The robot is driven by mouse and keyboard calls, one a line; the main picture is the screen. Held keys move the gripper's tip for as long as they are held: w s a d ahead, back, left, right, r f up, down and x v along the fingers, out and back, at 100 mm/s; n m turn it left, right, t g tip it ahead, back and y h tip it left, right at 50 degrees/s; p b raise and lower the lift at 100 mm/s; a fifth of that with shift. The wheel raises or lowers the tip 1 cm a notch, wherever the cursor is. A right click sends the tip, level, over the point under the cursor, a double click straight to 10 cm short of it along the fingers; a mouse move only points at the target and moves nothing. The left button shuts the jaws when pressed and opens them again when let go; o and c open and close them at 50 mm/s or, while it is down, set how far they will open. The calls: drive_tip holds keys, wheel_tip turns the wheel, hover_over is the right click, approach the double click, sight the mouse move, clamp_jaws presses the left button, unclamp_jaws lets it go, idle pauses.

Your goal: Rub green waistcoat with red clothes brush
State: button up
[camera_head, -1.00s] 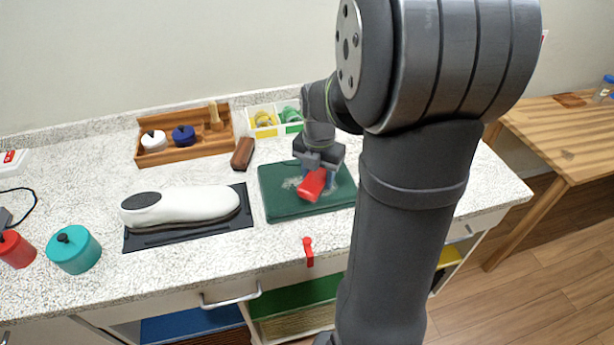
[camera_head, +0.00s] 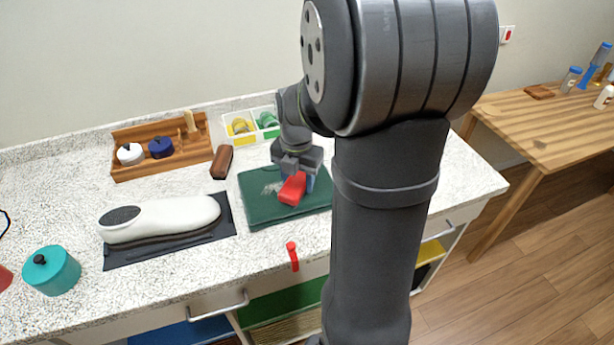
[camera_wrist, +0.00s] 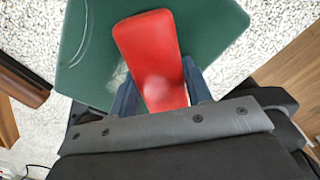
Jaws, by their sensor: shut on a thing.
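The green waistcoat (camera_head: 262,212) lies folded flat on the counter, with a pale dusty patch on its upper left part. My gripper (camera_head: 296,178) is over it and shut on the red clothes brush (camera_head: 291,189). The brush is at or just above the cloth; I cannot tell whether it touches. In the wrist view the red brush (camera_wrist: 150,50) sits between my fingers (camera_wrist: 160,97), over the green waistcoat (camera_wrist: 215,30). A pale patch shows beside it at the left. The underside of the brush is hidden.
A brown brush-like block (camera_head: 222,162) lies left of the waistcoat. A white shoe-shaped form (camera_head: 165,218) rests on a dark mat (camera_head: 120,256). A wooden rack (camera_head: 130,172), divided tray (camera_head: 240,139) and teal pot (camera_head: 52,272) stand on the counter. A red item (camera_head: 293,257) is at the front edge.

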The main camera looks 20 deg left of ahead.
sight(265, 194)
drive_tip(key=shift+s+a, duration=2.85)
drive_tip(key=shift+a, duration=0.2)
drive_tip(key=shift+w+a, duration=0.4)
drive_tip(key=shift+w, duration=0.3)
drive_tip(key=shift+w+d, duration=2.1)
drive_tip(key=shift+d, duration=0.15)
drive_tip(key=shift+w+d, duration=2.05)
drive_tip(key=shift+d, duration=0.15)
drive_tip(key=shift+s+a, duration=4.2)
drive_tip(key=shift+a, duration=0.2)
drive_tip(key=shift+s+a+r, duration=0.1)
drive_tip(key=shift+r, duration=0.05)
wheel_tip(265, 194, up, 8)
